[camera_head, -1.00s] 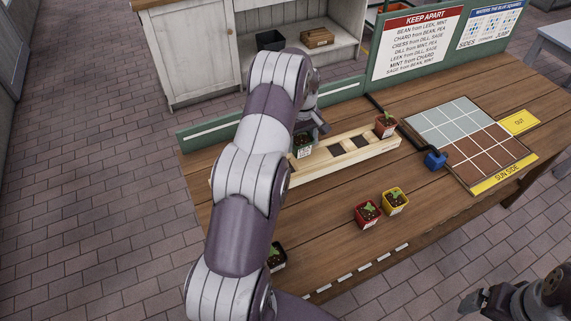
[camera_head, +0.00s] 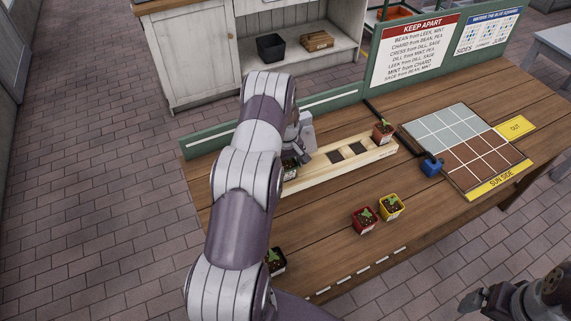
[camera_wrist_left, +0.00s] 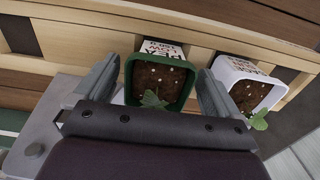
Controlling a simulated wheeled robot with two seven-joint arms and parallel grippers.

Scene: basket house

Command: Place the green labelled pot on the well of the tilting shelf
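The green pot (camera_wrist_left: 160,82), with a white label reading PEA LOW and a seedling, stands upright between the fingers of my left gripper (camera_wrist_left: 161,72) in the left wrist view. The fingers flank it closely; whether they press on it is unclear. In the head view a pot partly hidden by my arm, apparently this one (camera_head: 289,170), is at the wooden shelf (camera_head: 325,174). The gripper (camera_head: 302,140) is above it. The pot's base is hidden. My right gripper (camera_head: 478,300) is at the bottom right, away from the table.
A white pot (camera_wrist_left: 246,90) stands beside the green one. A red-brown pot (camera_head: 382,133) is at the shelf's right end; dark square wells (camera_head: 345,153) lie between. Red (camera_head: 363,220) and yellow (camera_head: 391,207) pots and a dark pot (camera_head: 276,262) stand in front.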

